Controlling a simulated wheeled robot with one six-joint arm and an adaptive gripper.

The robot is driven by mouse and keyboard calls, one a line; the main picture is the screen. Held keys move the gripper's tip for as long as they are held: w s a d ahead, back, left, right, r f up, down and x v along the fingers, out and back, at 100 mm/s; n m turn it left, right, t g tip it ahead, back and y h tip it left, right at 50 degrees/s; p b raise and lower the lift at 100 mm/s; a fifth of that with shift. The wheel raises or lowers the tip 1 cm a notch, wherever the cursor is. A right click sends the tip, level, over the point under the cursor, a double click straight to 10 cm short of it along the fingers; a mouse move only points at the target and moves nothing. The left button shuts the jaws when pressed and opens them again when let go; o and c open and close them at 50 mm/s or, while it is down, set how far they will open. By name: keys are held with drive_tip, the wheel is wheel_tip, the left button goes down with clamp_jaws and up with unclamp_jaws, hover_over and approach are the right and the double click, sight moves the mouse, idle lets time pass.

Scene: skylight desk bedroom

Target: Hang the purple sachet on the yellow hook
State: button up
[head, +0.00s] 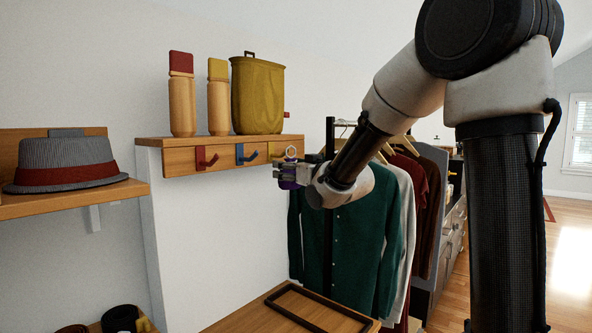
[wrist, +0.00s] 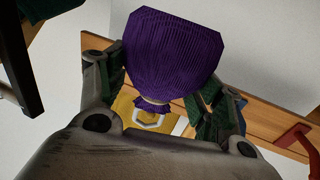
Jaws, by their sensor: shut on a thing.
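The purple sachet (wrist: 172,55) is between the fingers of my gripper (wrist: 160,85) in the wrist view, its gathered neck near a pale loop. My gripper (head: 290,174) is shut on the sachet in the head view, at the right end of the hook rail. The pale ring (head: 291,152) stands up above the gripper. The yellow hook's plate (wrist: 124,103) shows behind the sachet's neck and loop in the wrist view. The hook's prong is mostly hidden. I cannot tell whether the loop is around it or only in front.
The rail also bears a red hook (head: 206,158) and a blue hook (head: 246,154). Above stand two wooden bottles (head: 182,100) and an olive bin (head: 257,95). Hanging clothes (head: 345,235) are close right of and below my gripper. A hat (head: 68,163) lies on the left shelf.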

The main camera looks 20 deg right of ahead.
drive_tip(key=shift+w+a+f, duration=0.35)
drive_tip(key=shift+w+a, duration=0.1)
drive_tip(key=shift+w, duration=0.25)
drive_tip(key=shift+w+a+f, duration=0.35)
drive_tip(key=shift+w+a, duration=0.1)
drive_tip(key=shift+w, duration=0.2)
drive_tip(key=shift+w+a+f, duration=0.35)
drive_tip(key=shift+w+a, duration=0.1)
drive_tip(key=shift+w, duration=0.25)
drive_tip(key=o, duration=1.1)
